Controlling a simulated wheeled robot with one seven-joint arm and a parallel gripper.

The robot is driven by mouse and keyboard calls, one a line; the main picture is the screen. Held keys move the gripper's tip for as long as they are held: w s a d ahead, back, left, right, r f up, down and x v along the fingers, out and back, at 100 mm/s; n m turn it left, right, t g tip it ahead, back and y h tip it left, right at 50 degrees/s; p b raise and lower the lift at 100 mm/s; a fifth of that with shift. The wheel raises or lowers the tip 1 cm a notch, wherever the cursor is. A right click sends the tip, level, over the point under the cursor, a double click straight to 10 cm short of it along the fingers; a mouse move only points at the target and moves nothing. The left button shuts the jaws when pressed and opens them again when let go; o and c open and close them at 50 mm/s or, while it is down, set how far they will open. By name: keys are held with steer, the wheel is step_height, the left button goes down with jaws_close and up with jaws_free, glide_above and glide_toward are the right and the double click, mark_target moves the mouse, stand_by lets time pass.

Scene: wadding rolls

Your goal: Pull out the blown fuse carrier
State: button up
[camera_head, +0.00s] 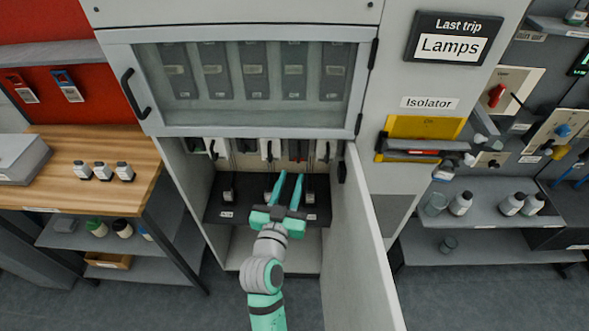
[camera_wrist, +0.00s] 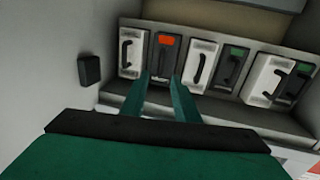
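White fuse carriers with black handles and dark units stand in a row inside the open lower cabinet. In the wrist view, a dark unit with an orange-red flag (camera_wrist: 167,50) sits between a white carrier (camera_wrist: 132,53) at the left end and another white carrier (camera_wrist: 201,66). Further right are a green-flagged dark unit (camera_wrist: 231,68), a white carrier (camera_wrist: 267,80) and another green-flagged unit (camera_wrist: 297,85). The red flag also shows in the head view (camera_head: 298,150). My gripper (camera_head: 291,174) is open and empty below the row; its fingertips (camera_wrist: 162,78) point towards the red-flagged unit. Carrier labels are unreadable.
The open door (camera_head: 362,235) stands right of my arm. A black shelf (camera_head: 245,208) with small items lies below the row. A sign (camera_head: 453,40) reads "Last trip Lamps". The isolator (camera_head: 420,140) has a yellow plate, right of the cabinet. A closed glazed panel (camera_head: 255,75) is above.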

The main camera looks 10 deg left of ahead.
steer(key=shift+s+a, duration=0.2)
steer(key=shift+s, duration=1.65)
steer(key=s+d+f+n+g+y, duration=0.1)
steer(key=s+d+f+y, duration=0.1)
steer(key=s+f, duration=0.75)
steer(key=s+d+f+n+g+y, duration=0.15)
steer(key=s+f, duration=0.35)
steer(key=s, duration=1)
steer(key=s+d+r+m+h, duration=0.1)
steer(key=s+d+r, duration=0.1)
steer(key=s, duration=0.8)
steer(key=shift+s+d, duration=0.35)
steer(key=shift+d, duration=0.5)
steer(key=shift+r, duration=0.1)
